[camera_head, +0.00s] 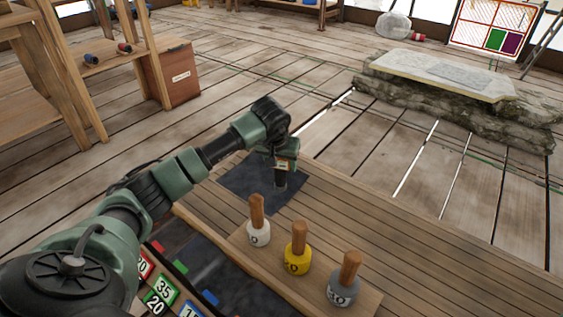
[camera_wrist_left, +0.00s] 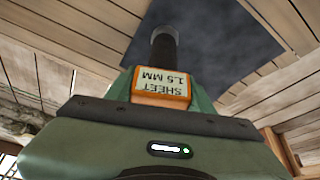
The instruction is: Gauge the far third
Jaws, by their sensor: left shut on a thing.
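My left gripper (camera_head: 284,160) is shut on a gauge (camera_head: 281,181) with a dark round barrel and an orange-edged block. In the left wrist view the gauge's label (camera_wrist_left: 162,82) reads "SHEET 1.5 MM", upside down, and the dark barrel (camera_wrist_left: 163,48) points away from the gripper. Below it a dark flat sheet (camera_head: 238,184) lies on the plank bench (camera_head: 400,235); it also shows in the left wrist view (camera_wrist_left: 225,45). The gauge is over the right part of the sheet. I cannot tell whether its tip touches. My right gripper is not in view.
Three wooden-handled tools stand on a board in front, with white (camera_head: 258,234), yellow (camera_head: 297,262) and grey (camera_head: 342,292) heads. Numbered colour cards (camera_head: 163,289) lie at lower left. Bare planks lie to the right. A stone slab (camera_head: 440,75) is farther back.

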